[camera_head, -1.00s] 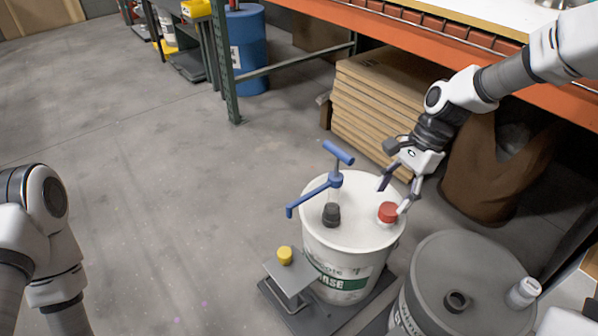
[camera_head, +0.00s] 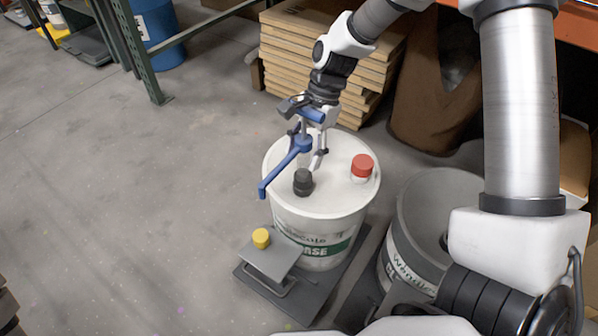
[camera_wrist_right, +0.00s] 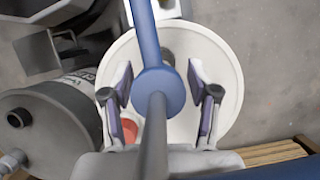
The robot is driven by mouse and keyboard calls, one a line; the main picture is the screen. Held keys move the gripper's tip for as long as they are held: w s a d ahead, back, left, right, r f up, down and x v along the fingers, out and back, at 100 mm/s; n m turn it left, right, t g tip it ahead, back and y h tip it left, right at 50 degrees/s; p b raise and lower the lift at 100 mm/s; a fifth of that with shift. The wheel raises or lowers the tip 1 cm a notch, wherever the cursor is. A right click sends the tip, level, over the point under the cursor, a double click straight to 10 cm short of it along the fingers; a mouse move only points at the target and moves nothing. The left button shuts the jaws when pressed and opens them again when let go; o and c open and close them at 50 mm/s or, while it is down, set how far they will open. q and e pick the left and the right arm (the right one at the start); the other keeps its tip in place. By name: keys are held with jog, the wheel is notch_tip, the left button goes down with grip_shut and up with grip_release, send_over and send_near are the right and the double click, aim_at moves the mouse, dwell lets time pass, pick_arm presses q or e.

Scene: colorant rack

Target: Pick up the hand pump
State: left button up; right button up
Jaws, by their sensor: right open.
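The blue hand pump (camera_head: 285,165) stands upright on the white lid of a bucket (camera_head: 330,195), its spout pointing to the lower left and its base dark. My right gripper (camera_head: 307,148) is at the pump's upper part and partly hides it in the head view. In the right wrist view the pump (camera_wrist_right: 155,95) runs between the two spread fingers of the right gripper (camera_wrist_right: 158,100), with gaps on both sides. The gripper is open and not closed on it. My left gripper is out of view.
A red cap (camera_head: 362,165) sits on the lid right of the pump. A grey drum (camera_head: 435,205) stands to the right. Stacked boards (camera_head: 290,50) lie behind. The floor at left is clear.

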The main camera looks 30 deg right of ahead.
jog(key=shift+r, duration=0.15)
grip_shut()
jog(key=shift+r, duration=0.15)
